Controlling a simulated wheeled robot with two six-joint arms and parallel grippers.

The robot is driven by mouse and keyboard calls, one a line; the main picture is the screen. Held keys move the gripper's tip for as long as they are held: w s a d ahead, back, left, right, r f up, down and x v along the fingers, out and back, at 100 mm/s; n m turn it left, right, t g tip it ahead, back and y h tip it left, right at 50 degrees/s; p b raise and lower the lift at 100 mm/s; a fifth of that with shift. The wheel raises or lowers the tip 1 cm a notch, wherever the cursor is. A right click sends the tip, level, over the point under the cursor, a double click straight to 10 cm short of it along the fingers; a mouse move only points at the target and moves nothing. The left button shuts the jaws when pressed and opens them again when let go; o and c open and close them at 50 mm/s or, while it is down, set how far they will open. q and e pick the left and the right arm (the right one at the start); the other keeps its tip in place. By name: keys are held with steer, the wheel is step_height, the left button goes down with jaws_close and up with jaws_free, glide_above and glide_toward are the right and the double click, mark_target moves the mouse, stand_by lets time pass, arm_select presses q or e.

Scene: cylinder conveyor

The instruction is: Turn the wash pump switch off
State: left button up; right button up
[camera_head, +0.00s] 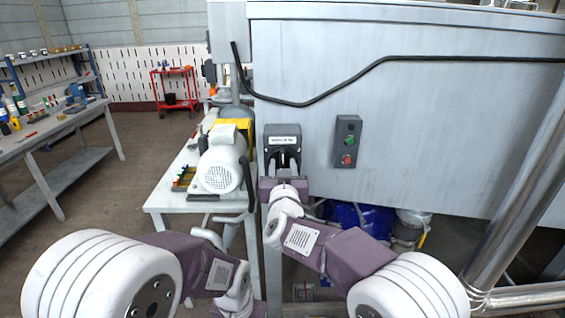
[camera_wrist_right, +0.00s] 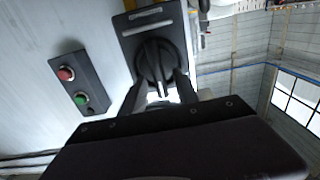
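The wash pump switch (camera_head: 283,141) is a dark grey box with a pale label strip, on the left end of the large metal machine. Its black rotary knob (camera_wrist_right: 157,62) shows in the right wrist view, with its raised grip running roughly along the box's length. My right gripper (camera_head: 284,170) is in front of the switch. In the right wrist view its two fingers (camera_wrist_right: 158,92) are apart, one on each side of the knob's near end. I cannot tell whether they touch it. My left arm is low at the left; its fingers cannot be made out.
A box with a red and a green button (camera_head: 347,141) is right of the switch. A black cable (camera_head: 375,66) crosses the metal panel (camera_head: 440,130). A workbench (camera_head: 165,196) with a white motor (camera_head: 221,165) stands close on the left. A steel pipe (camera_head: 520,200) rises at the right.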

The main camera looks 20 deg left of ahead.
steer(key=shift+x, duration=1.35)
steer(key=shift+c, duration=0.4)
jaws_close()
